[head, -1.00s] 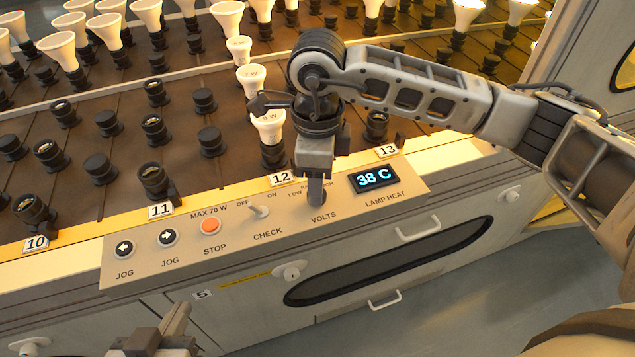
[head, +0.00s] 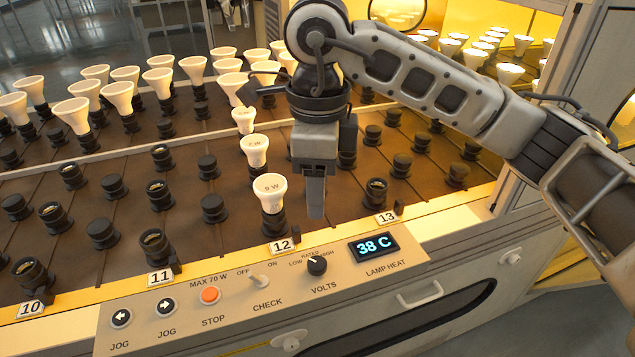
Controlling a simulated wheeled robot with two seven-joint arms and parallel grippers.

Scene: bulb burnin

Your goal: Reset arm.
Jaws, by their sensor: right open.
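My right gripper (head: 315,205) hangs in the middle of the head view, pointing down, above the rack between the columns numbered 12 and 13. It is open and appears empty, apart from the VOLTS knob (head: 317,265) below it. The black knob stands on the control panel (head: 225,317), uncovered. The CHECK toggle switch (head: 258,281) is left of the knob. A white bulb (head: 270,188) sits upright in the front socket of column 12, just left of the gripper. My left gripper is outside the view.
Several white bulbs (head: 71,108) stand in sockets at the back left. Empty black sockets (head: 155,247) fill much of the front rows. More bulbs stand in the yellow-lit bay (head: 510,72) at the back right.

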